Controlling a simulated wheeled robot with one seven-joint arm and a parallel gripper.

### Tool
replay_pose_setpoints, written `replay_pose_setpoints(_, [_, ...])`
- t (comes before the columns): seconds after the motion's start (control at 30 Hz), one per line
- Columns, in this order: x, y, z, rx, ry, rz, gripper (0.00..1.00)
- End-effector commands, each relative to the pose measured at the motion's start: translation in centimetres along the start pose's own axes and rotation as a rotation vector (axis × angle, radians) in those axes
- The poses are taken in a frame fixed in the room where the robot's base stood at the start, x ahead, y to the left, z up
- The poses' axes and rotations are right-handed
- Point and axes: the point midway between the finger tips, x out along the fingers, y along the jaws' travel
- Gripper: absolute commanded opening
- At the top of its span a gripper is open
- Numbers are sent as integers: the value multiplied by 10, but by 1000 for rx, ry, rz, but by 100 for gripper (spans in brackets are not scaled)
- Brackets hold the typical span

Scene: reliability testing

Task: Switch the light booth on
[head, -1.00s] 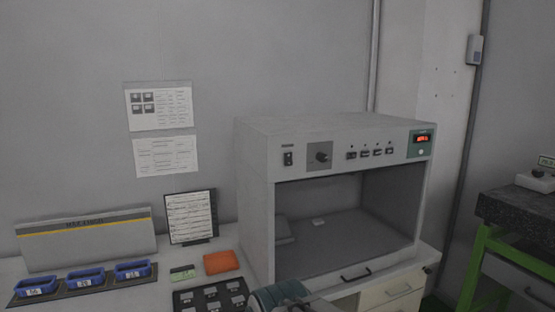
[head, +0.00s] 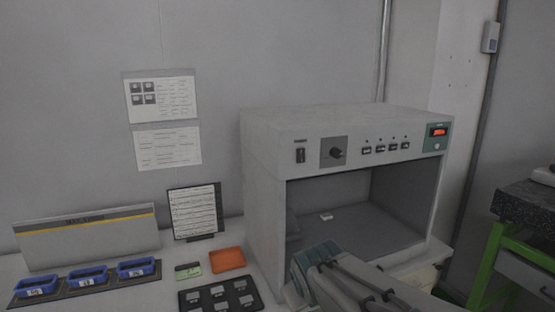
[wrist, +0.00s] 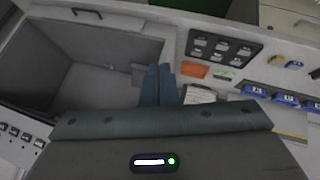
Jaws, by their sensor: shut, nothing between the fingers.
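The light booth (head: 300,123) is a grey box with an open front on the white bench. Its interior looks dim. On its top front panel are a black rocker switch (head: 300,155) at the left, a dark knob (head: 336,153), a row of several small buttons (head: 385,148) and a red-lit display (head: 439,132) at the right. My gripper is low in front of the booth's opening in the head view, where its teal part (head: 316,258) shows; its fingertips cannot be made out there. In the wrist view my gripper (wrist: 160,72) is shut and empty, its fingers together beside the booth's side edge.
A framed sheet (head: 196,211) and several blue bins (head: 88,277) stand further left. A dark-topped table (head: 535,205) is at right.

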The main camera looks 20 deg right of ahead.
Motion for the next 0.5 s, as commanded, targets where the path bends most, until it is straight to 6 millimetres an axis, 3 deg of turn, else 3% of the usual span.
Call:
replay_pose_setpoints(0.03, [-2, 29, -22, -60, 69, 70, 0])
replay_pose_setpoints(0.2, [-14, 102, -86, -336, 298, 277, 0])
replay_pose_setpoints(0.33, [-30, 141, -126, -577, 447, 402, 0])
replay_pose_setpoints(0.5, [-50, 166, -156, -879, 602, 497, 0])
